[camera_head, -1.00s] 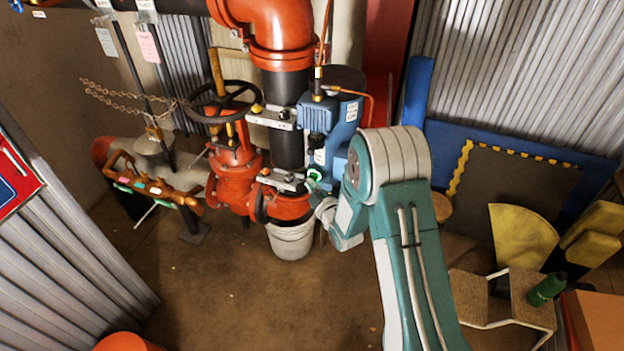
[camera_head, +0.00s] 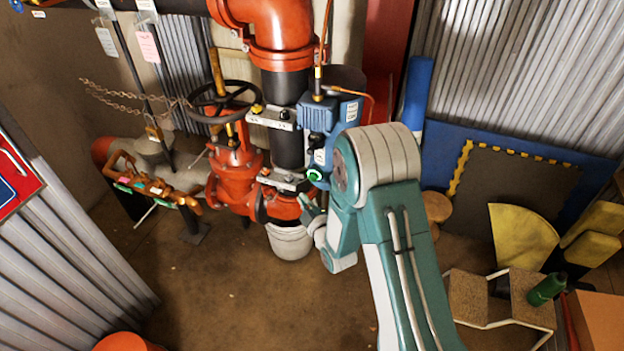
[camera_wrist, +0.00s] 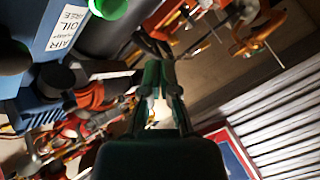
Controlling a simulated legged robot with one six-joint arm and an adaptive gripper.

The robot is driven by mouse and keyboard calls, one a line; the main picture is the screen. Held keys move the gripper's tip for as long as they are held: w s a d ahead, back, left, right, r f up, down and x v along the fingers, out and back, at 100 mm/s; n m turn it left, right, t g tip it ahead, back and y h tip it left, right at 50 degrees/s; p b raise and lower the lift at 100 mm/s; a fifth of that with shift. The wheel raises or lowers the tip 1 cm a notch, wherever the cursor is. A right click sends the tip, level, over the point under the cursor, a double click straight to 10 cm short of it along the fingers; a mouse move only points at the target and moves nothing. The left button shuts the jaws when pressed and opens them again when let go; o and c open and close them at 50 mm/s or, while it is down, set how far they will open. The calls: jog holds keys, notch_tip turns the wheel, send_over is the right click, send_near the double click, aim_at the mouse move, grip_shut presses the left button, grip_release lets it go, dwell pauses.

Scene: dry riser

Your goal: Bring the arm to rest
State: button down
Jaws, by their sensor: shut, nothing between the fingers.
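My teal and white arm rises from the bottom of the head view and bends over toward the red pipework. My gripper shows in the wrist view (camera_wrist: 158,95), with dark green fingers drawn together and nothing held between them. In the head view the gripper is small and partly hidden by my arm, near the white bucket (camera_head: 290,243). The blue compressor unit (camera_head: 334,125), labelled as oil-free in the wrist view (camera_wrist: 55,50), stands just behind my forearm. A round green button (camera_head: 314,175) sits low on that side.
The red valve (camera_head: 235,172) with its black handwheel (camera_head: 224,101) stands left of the compressor. A yellow wedge (camera_head: 522,237), a stool-like frame and a green bottle (camera_head: 546,289) are at the right. The brown floor (camera_head: 235,300) at front centre is clear.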

dwell(0.4)
jog(key=s+d+r+m+g+h, duration=0.25)
jog(key=d+r+m, duration=0.2)
jog(key=r, duration=0.45)
jog(key=s+d+r+m+g+h, duration=0.25)
jog(key=d+r, duration=0.35)
jog(key=r, duration=0.3)
jog(key=s+d+r+m+g+h, duration=0.1)
jog(key=s+d+r+m, duration=0.1)
jog(key=s, duration=0.6)
jog(key=s+d+r+m+g, duration=0.2)
jog(key=s+m, duration=0.1)
jog(key=s, duration=0.6)
jog(key=s+d+r+m+g+h, duration=0.1)
jog(key=s+d+r+m, duration=0.2)
jog(key=s, duration=0.6)
jog(key=shift+g+h, duration=0.3)
jog(key=shift+g, duration=0.1)
